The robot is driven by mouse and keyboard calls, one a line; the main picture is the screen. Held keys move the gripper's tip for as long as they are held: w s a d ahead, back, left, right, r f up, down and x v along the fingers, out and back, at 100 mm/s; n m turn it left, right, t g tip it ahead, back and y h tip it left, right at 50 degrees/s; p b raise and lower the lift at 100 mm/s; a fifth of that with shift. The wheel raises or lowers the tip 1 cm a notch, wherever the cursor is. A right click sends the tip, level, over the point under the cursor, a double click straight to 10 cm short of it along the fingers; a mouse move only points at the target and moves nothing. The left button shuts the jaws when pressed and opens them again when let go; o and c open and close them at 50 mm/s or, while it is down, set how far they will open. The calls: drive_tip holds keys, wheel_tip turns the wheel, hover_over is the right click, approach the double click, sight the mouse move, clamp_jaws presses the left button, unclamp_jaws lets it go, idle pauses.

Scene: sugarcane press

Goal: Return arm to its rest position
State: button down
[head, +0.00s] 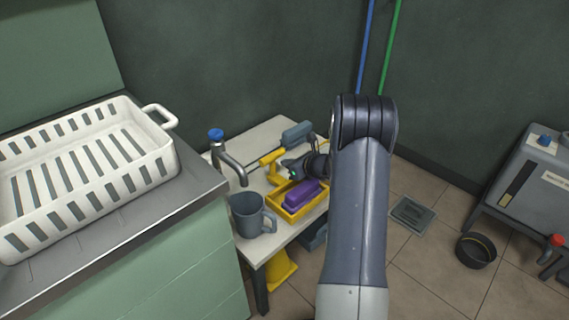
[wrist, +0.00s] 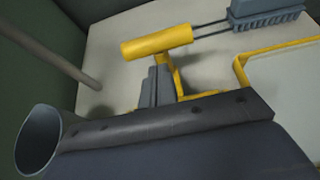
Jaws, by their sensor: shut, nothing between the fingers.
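My gripper (head: 288,166) is at the end of my arm, low over the small side table. It is shut and empty. In the wrist view its grey fingers (wrist: 156,86) show together, close to the yellow handle (wrist: 157,42) of a brush-like tool. I cannot tell whether they touch it. The handle also shows in the head view (head: 270,158), left of my gripper. My arm is bent, reaching up and then down to the table, and its forearm hides part of the scene behind it.
A yellow tray (head: 279,208) with a purple block (head: 302,195), a grey mug (head: 248,217) and a blue-topped tap (head: 229,166) crowd around my gripper. A white slotted crate (head: 165,155) is on the left counter. A black bowl (head: 476,251) stands on the floor at right.

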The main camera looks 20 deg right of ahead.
drive_tip(key=p+v, duration=0.2)
drive_tip(key=v, duration=0.8)
drive_tip(key=shift+s, duration=0.15)
